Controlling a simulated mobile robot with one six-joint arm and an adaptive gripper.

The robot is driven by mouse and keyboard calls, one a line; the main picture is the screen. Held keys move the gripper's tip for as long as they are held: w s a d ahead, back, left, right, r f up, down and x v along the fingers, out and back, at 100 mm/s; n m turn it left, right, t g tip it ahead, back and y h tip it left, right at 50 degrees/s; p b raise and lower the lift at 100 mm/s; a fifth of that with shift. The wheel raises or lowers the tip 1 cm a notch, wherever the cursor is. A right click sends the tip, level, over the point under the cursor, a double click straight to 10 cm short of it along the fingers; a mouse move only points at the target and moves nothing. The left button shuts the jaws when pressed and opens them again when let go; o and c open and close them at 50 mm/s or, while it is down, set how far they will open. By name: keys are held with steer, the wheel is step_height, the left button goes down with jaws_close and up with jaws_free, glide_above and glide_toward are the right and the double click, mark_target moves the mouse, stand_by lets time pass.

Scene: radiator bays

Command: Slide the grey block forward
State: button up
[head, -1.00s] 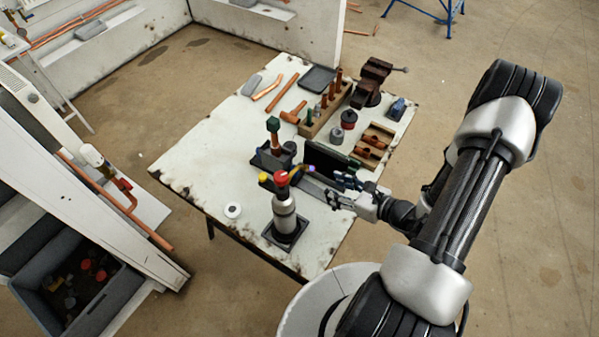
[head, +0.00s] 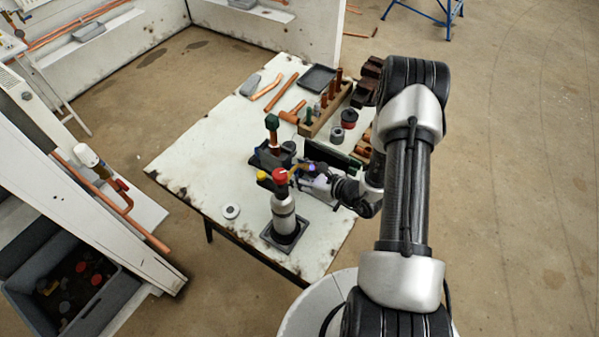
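A grey rounded block (head: 250,85) lies flat at the far left edge of the white worktable (head: 190,170), beside a bent copper pipe. My gripper (head: 298,176) is well away from it, nearer the front of the table. The gripper sits low, just right of the red-topped torch cylinder (head: 283,212) and close to a dark stand holding a copper fitting (head: 273,140). The fingertips are small and partly lost among the torch and the dark objects, so their opening cannot be made out.
Copper pipes (head: 282,92), a dark tray (head: 318,78) and a wooden rack of tubes (head: 325,112) fill the back. A dark upright panel (head: 325,155) stands behind my gripper. A white tape roll (head: 230,211) lies front left. The table's left side is mostly clear.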

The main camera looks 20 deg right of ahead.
steer(key=shift+c, duration=0.4)
jaws_close()
